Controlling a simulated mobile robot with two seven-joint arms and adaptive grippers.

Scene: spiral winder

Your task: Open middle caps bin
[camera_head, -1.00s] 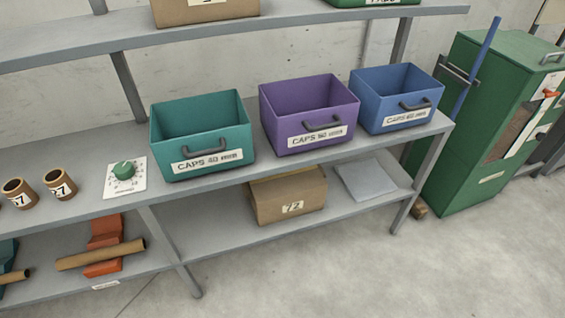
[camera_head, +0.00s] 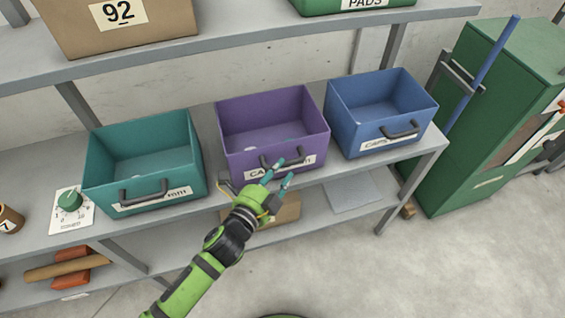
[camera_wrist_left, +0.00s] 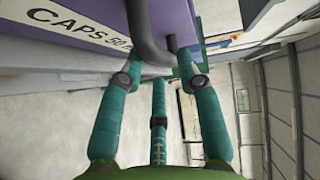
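The purple caps bin (camera_head: 228,135) is the middle of three bins on the shelf, with a dark handle (camera_head: 268,164) and a white label on its front. My left gripper (camera_head: 282,172) is in front of this bin at its handle. In the left wrist view, the teal fingers (camera_wrist_left: 160,62) are spread apart, with the dark handle (camera_wrist_left: 148,42) between or just beyond their tips. I cannot tell whether they touch it. The label (camera_wrist_left: 68,30) reads CAPS 50. My right gripper is not in view.
A teal bin (camera_head: 100,180) stands left of the purple one and a blue bin (camera_head: 343,130) right of it. A cardboard box (camera_head: 285,212) sits on the shelf below. A green cabinet (camera_head: 445,165) stands at the right; the floor in front is clear.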

